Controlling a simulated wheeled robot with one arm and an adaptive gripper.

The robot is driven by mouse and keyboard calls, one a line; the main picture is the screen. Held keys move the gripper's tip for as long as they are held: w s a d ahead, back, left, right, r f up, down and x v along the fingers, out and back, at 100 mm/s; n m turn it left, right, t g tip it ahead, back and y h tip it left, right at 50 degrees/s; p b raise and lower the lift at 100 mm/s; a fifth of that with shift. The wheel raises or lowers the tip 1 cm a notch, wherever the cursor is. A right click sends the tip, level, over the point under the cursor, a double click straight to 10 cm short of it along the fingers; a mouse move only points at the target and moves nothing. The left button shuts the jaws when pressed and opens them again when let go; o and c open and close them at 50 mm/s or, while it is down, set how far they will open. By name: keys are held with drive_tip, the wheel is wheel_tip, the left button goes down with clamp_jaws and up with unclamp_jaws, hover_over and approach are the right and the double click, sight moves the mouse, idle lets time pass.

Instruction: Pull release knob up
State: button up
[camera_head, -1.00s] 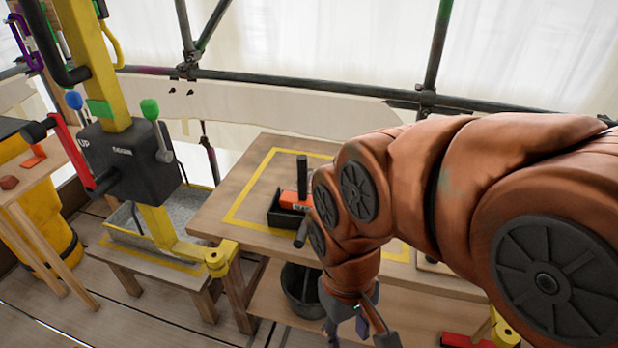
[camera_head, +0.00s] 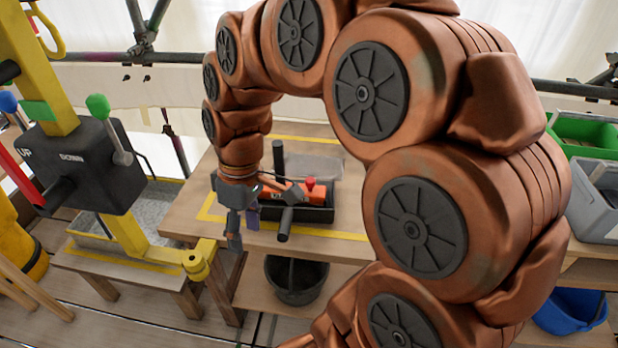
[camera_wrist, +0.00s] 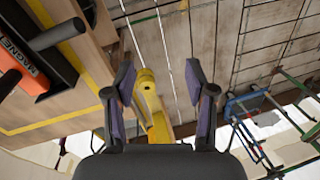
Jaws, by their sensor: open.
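A small red knob (camera_head: 310,183) stands on an orange tool (camera_head: 322,195) in a black tray (camera_head: 318,214) on the table; whether it is the release knob is not marked. The tray has an upright black post (camera_head: 279,160) and a black handle (camera_head: 285,224) jutting out in front. My gripper (camera_head: 256,218) points down by the tray's left front side, open and empty. In the wrist view my gripper (camera_wrist: 160,95) has its fingers wide apart with nothing between them. The orange tool (camera_wrist: 14,62) and handle (camera_wrist: 58,35) show at upper left; the red knob does not show there.
A black control box (camera_head: 82,165) on a yellow post carries a green-knobbed lever (camera_head: 97,106) at left. A dark bucket (camera_head: 297,283) sits under the table (camera_head: 190,205). Green and grey bins (camera_head: 585,132) stand at right. My arm hides part of the table.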

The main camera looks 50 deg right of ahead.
drive_tip(key=w+d+n+t+y, duration=0.1)
drive_tip(key=w+d+n, duration=0.1)
drive_tip(key=w+d, duration=0.55)
drive_tip(key=n+t+b, duration=0.1)
drive_tip(key=n+t, duration=0.2)
approach(310, 179)
drive_tip(key=f, duration=0.2)
drive_tip(key=shift+a+p+x, duration=0.15)
drive_tip(key=shift+p+x, duration=0.25)
drive_tip(key=shift+x, duration=1.4)
drive_tip(key=shift+a+p+x, duration=0.1)
drive_tip(key=shift+p+x, duration=0.25)
drive_tip(key=shift+x, duration=1.45)
drive_tip(key=shift+w+r, duration=0.1)
drive_tip(key=shift+w, duration=0.1)
drive_tip(key=shift+c, duration=0.3)
clamp_jaws()
